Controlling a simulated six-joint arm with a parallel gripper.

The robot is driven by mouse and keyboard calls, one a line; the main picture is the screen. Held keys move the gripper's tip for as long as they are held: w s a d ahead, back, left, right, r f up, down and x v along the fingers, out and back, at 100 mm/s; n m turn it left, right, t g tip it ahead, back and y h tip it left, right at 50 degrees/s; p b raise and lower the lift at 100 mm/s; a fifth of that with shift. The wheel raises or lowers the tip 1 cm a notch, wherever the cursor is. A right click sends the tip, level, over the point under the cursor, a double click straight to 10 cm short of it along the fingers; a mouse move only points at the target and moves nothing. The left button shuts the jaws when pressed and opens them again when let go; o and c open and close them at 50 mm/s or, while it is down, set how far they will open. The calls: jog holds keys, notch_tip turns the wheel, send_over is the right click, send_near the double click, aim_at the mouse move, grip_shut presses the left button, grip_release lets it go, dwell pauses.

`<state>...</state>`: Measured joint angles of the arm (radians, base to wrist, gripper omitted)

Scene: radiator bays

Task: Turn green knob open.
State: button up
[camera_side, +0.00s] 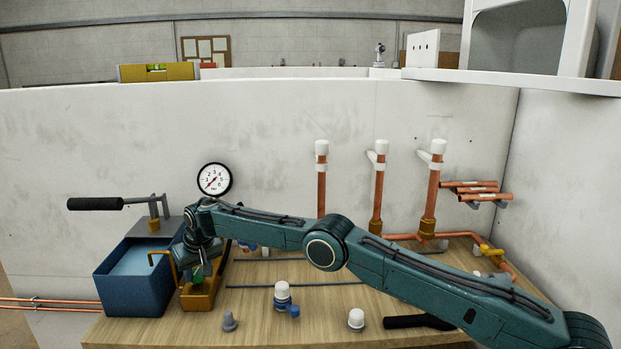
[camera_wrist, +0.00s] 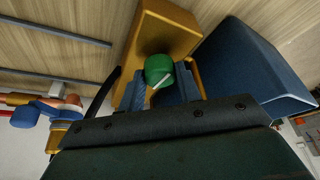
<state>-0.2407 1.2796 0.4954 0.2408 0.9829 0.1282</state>
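The green knob (camera_wrist: 158,70) with a pale pointer mark sits on a yellow-brown metal block (camera_wrist: 160,28) in the wrist view. In the side view the green knob (camera_side: 198,274) shows small and partly covered under my wrist, over the yellow-brown block (camera_side: 203,299). My gripper (camera_wrist: 163,82) points down at the knob, with one blue-grey finger on each side of it. The fingers are apart with the knob between their tips. I cannot tell whether they press on it or stand just clear.
A blue water box (camera_side: 122,281) with a black-handled lever (camera_side: 95,204) stands directly left of the block. A pressure gauge (camera_side: 214,180) is on the wall behind. White-capped fittings (camera_side: 283,297) stand on the wooden bench. Copper pipes (camera_side: 376,200) rise at the back right.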

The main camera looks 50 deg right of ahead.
jog(key=c, duration=0.3)
jog(key=shift+c, duration=0.2)
jog(key=shift+n, duration=0.8)
jog(key=o, duration=1)
jog(key=shift+r, duration=0.2)
